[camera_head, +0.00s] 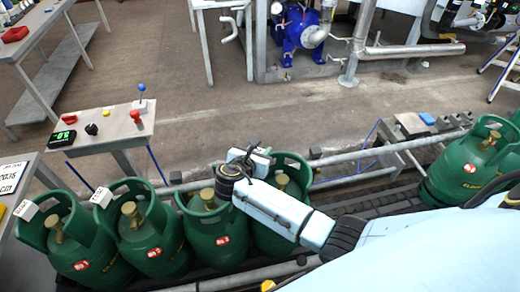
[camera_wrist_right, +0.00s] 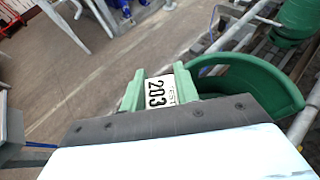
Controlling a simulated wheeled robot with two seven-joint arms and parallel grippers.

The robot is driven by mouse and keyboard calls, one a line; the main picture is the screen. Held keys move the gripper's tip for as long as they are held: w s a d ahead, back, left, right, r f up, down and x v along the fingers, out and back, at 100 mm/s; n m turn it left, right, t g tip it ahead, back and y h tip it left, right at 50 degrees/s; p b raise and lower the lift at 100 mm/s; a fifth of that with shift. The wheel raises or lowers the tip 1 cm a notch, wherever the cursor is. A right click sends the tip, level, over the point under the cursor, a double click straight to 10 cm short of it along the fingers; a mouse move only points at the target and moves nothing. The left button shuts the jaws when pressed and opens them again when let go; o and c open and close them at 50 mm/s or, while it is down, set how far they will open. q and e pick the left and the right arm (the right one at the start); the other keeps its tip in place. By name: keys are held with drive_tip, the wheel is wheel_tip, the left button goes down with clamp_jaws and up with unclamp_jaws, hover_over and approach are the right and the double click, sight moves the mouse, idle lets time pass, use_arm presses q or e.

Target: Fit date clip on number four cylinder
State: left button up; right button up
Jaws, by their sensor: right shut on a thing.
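Green gas cylinders stand in a row on the conveyor. The ones with red labels one (camera_head: 82,265), two (camera_head: 153,253) and three (camera_head: 223,241) are at the left. The fourth cylinder (camera_head: 293,172) stands right of number three, its label hidden behind my right arm. My right gripper (camera_head: 258,152) is above the row, by the collars of the third and fourth cylinders. In the right wrist view its green fingers are shut on a white date clip (camera_wrist_right: 161,91) printed "TEST" and "203", the last characters covered. A green collar (camera_wrist_right: 255,80) is just right of the clip, seemingly apart. My left gripper is out of view.
White clips sit on the collars of cylinder one (camera_head: 27,210) and two (camera_head: 101,197). More cylinders (camera_head: 465,170) stand far right. A control stand (camera_head: 115,129) with a blue-knobbed lever is behind the row. A rail (camera_head: 360,154) runs along the conveyor's far side.

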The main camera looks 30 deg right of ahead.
drive_tip(key=shift+f+b, duration=0.95)
drive_tip(key=shift+f, duration=0.65)
drive_tip(key=o, duration=1)
drive_tip(key=shift+o, duration=0.2)
drive_tip(key=p+v, duration=0.2)
drive_tip(key=v, duration=1.1)
drive_tip(key=shift+a, duration=0.2)
